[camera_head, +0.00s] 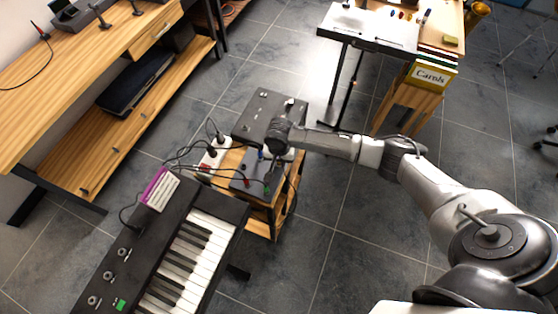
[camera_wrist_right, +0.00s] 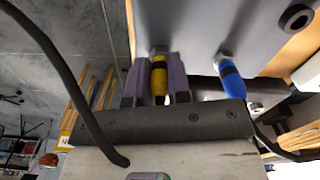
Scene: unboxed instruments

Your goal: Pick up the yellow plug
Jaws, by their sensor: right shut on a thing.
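The yellow plug (camera_wrist_right: 159,82) shows in the right wrist view, between the two purple-grey fingers of my right gripper (camera_wrist_right: 158,72). The gripper is shut on it. The plug's tip is at a metal socket on the face of a grey box (camera_wrist_right: 200,22), and it appears to be still seated there. In the head view my right gripper (camera_head: 273,153) is at the grey box (camera_head: 247,171) on a small wooden stand; the yellow plug is hidden there. My left gripper is not in view.
A blue plug (camera_wrist_right: 232,82) is close beside the gripper. A black cable (camera_wrist_right: 62,75) crosses the wrist view. A dark box (camera_head: 262,108), a white power strip (camera_head: 213,156) with cables and a keyboard (camera_head: 187,262) surround the stand. Floor to the right is open.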

